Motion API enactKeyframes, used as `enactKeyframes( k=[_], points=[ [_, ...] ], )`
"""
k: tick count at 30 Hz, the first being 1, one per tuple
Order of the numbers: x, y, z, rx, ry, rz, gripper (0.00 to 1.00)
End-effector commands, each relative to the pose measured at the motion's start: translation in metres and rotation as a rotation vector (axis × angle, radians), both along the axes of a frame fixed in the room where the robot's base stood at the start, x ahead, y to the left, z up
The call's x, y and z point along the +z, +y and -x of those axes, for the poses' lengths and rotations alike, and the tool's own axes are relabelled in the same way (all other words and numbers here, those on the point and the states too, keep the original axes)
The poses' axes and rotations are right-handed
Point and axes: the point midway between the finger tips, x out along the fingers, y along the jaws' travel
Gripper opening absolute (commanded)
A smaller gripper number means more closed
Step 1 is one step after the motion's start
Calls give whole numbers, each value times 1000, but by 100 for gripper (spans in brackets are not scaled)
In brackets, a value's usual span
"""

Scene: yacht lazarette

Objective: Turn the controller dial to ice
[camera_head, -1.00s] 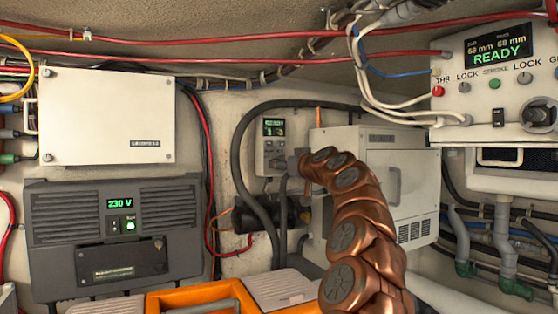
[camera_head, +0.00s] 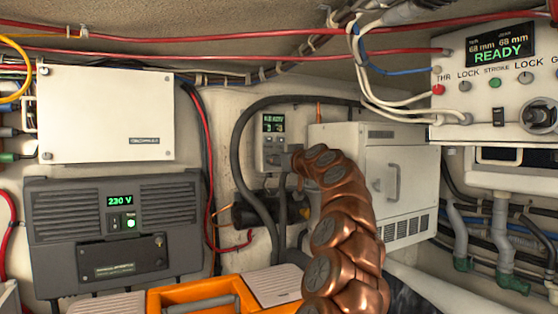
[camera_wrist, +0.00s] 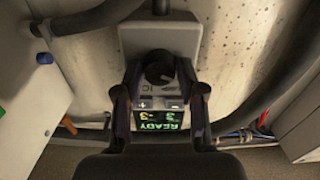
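The controller is a small grey box (camera_head: 272,150) on the back wall, with a lit green display (camera_head: 273,123) at its top. In the wrist view the controller (camera_wrist: 160,35) appears upside down; its display (camera_wrist: 160,117) reads READY with small numbers above. Its black round dial (camera_wrist: 159,68) sits near the middle. My gripper (camera_wrist: 160,92) is open, with one dark finger on each side of the dial and display; contact with the dial cannot be made out. In the head view my gripper (camera_head: 286,161) is at the controller's lower right, partly hidden by my copper arm.
Thick black hoses run close around the controller (camera_head: 236,155). A white cabinet (camera_head: 395,180) stands right of it, and a grey 230 V unit (camera_head: 115,235) is at left. An orange tool case (camera_head: 190,292) lies below. A separate READY panel (camera_head: 495,85) hangs at upper right.

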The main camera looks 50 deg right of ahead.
Motion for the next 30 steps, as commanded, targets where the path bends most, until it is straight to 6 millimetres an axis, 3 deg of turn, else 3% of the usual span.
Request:
enactKeyframes(
  k=[2,10,20,30],
  points=[
    [0,0,0,0,0,0,28],
    [0,0,0,0,0,0,0],
    [1,0,0,0,-14,-40,0],
    [2,0,1,0,-83,-257,0]
  ],
)
